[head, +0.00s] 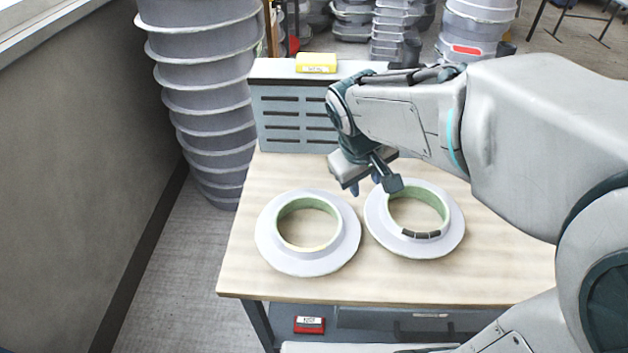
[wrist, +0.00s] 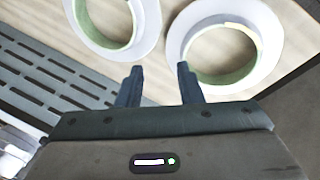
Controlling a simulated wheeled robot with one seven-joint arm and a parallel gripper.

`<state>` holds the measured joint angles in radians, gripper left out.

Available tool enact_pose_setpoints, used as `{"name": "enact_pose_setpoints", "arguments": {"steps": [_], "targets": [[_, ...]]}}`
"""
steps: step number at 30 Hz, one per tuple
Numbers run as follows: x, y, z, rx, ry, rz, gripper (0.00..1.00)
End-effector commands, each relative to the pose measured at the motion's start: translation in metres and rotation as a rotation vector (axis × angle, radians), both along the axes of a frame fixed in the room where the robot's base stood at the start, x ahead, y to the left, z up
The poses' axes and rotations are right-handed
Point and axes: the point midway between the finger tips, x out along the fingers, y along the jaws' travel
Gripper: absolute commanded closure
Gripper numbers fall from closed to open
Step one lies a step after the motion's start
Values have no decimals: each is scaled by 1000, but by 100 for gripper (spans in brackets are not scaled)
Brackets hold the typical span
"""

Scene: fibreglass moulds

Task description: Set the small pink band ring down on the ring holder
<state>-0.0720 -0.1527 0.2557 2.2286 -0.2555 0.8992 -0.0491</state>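I make out no small pink band ring and nothing clearly a ring holder in either view. Two wide pale-lavender flanged rings with green inner walls lie flat on the wooden table: a left one (head: 272,232) and a right one (head: 452,222), also in the wrist view (wrist: 180,45) and (wrist: 152,20). The left one has a yellowish patch inside, the right one dark segments. My gripper (head: 366,187) is above the table, behind the gap between them. In the wrist view its two fingers (wrist: 158,72) are apart with nothing between them.
A red box (head: 310,324) is on the lower shelf. A tall stack of grey moulds (head: 208,100) stands behind left. The table's front strip (head: 400,280) is clear.

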Motion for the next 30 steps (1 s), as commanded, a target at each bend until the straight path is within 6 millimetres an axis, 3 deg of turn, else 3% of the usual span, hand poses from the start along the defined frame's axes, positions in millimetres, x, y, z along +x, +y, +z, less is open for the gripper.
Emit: {"name": "enact_pose_setpoints", "arguments": {"steps": [1, 6, 12, 17, 24, 30], "targets": [[14, 16, -8, -23, 20, 69, 67], [47, 59, -27, -78, 55, 253, 67], [64, 85, -42, -101, 73, 361, 67], [70, 87, -58, -104, 78, 380, 67], [80, 79, -103, -104, 79, 379, 67], [86, 75, -124, -103, 74, 378, 67]]}}
